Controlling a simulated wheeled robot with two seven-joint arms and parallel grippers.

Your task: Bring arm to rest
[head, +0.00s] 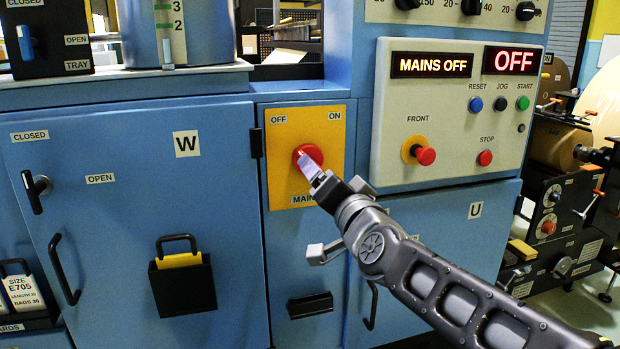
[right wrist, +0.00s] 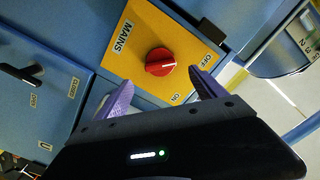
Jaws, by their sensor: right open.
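My right gripper (head: 311,165) is in front of the red mains knob (head: 308,152) on its yellow plate (head: 281,187). In the right wrist view the gripper's two purple fingers (right wrist: 163,88) are spread with nothing between their tips. The knob (right wrist: 154,60) is just beyond them, and I see a gap to it. The knob's white mark points toward the OFF label. My right arm (head: 445,285) reaches in from the lower right. My left gripper is in neither view.
The control panel (head: 455,135) at the right shows MAINS OFF and OFF on its displays. A red front button (head: 425,156) sticks out there. A black holder (head: 183,288) and door handles project from the blue cabinet (head: 120,215). Rolls on a machine stand at the far right.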

